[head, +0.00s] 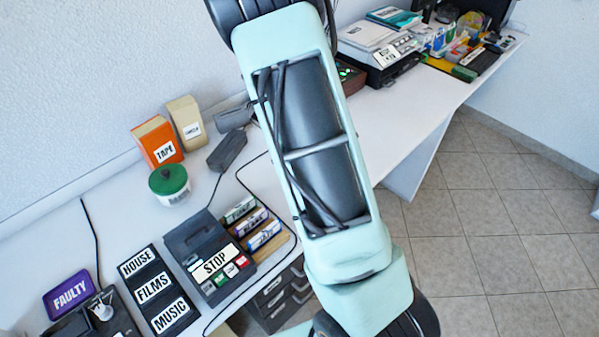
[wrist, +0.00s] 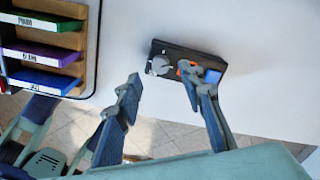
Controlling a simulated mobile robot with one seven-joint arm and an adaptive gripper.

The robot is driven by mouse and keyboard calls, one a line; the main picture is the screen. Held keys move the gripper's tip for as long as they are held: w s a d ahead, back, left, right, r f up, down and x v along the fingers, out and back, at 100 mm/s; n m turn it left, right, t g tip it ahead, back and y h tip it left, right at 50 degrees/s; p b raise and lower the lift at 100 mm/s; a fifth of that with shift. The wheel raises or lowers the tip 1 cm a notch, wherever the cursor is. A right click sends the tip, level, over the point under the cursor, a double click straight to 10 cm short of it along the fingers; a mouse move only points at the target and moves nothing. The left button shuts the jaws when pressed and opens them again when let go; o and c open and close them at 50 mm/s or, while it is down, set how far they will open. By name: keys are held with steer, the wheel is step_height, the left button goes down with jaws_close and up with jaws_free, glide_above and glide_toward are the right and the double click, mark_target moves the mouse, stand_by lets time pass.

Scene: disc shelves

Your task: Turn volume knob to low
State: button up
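A small black box (wrist: 188,52) with a round silver-grey knob (wrist: 159,66) at its left end lies on the white table in the wrist view. It also carries an orange part and a blue part to the right of the knob. I cannot read the knob's setting. My gripper (wrist: 162,84) is open, with its two fingers apart and nothing visible between them. The left fingertip is left of and below the knob; the right fingertip overlaps the box near the orange part. I cannot tell if it touches. The box and gripper are not visible in the head view, where my arm covers the middle.
A wooden rack (wrist: 75,68) of labelled cases stands left in the wrist view. The head view shows a STOP-labelled device (head: 210,258), a green-lidded pot (head: 170,186), an orange TAPE box (head: 157,142) and a printer (head: 385,62). The table's near edge borders tiled floor.

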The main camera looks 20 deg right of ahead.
steer(key=shift+f, duration=2.4)
jaws_close()
